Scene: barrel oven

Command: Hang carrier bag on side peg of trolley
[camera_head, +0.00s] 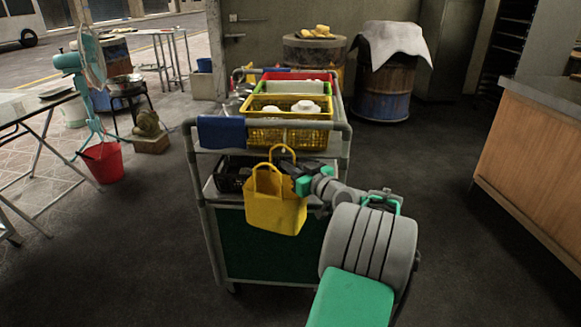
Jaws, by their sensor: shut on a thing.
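The yellow carrier bag (276,212) hangs upright in front of the near end of the trolley, its handle loops standing up. My gripper (296,178) reaches in from the right and is shut on the bag at its handles; the exact grip is small and partly hidden. The trolley (262,260) has a grey tube frame, shelves and a dark green lower panel. The bag overlaps its middle shelf in view, and I cannot tell whether they touch. I cannot make out the side peg.
A yellow crate (287,136) and a blue cloth (222,132) are on the trolley's top; a black basket (232,174) is on the shelf below. A wooden counter (533,155) stands right, a cloth-draped barrel (382,95) behind. A red bucket (103,163) and fan stand left. Floor right of the trolley is clear.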

